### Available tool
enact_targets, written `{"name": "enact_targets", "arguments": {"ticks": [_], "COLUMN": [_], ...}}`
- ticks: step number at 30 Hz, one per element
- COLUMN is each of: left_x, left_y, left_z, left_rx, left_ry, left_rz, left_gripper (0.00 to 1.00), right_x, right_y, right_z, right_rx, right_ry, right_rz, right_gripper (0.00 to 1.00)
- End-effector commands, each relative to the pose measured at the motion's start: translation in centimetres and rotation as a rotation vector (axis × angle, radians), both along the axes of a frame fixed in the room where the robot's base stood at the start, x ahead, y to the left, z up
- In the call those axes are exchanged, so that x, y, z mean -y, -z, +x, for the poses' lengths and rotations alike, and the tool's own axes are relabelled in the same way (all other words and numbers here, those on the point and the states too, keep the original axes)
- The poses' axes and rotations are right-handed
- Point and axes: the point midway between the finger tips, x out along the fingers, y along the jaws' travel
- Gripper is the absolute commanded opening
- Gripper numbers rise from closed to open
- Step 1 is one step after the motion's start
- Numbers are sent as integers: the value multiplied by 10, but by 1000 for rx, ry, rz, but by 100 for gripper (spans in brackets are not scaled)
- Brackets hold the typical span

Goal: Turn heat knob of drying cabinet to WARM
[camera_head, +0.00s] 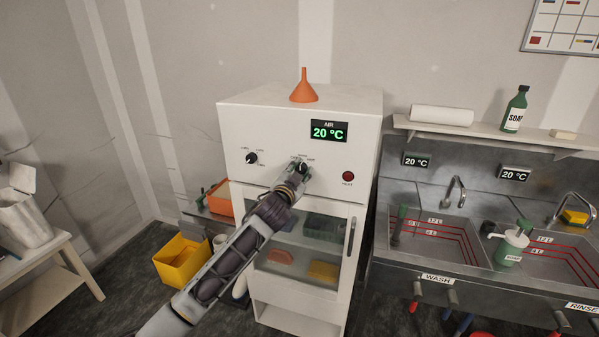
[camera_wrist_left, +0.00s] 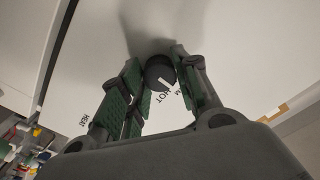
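The exact setting is hard to tell. My right gripper is out of view.
Another black knob (camera_head: 251,158) is on the panel's left and a red button (camera_head: 348,177) on its right. An orange funnel (camera_head: 304,88) stands on top. Steel sinks (camera_head: 440,230) are at right; a yellow bin (camera_head: 183,262) is on the floor at left.

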Motion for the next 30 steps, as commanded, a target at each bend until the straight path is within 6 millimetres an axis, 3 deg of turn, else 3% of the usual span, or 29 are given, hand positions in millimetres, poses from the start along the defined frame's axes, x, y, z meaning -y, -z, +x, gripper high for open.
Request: {"name": "enact_targets", "arguments": {"ticks": [5, 20, 30], "left_x": [0, -1, -9], "left_y": [0, 0, 0], "left_z": [0, -4, -25], "left_rx": [0, 0, 0], "left_ry": [1, 0, 0], "left_rz": [-1, -1, -1], "left_gripper": [53, 53, 53], "right_x": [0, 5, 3], "right_y": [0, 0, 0], "right_z": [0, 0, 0], "right_rx": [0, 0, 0], "right_ry": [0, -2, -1], "right_rz": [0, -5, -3], "right_gripper": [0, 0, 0]}}
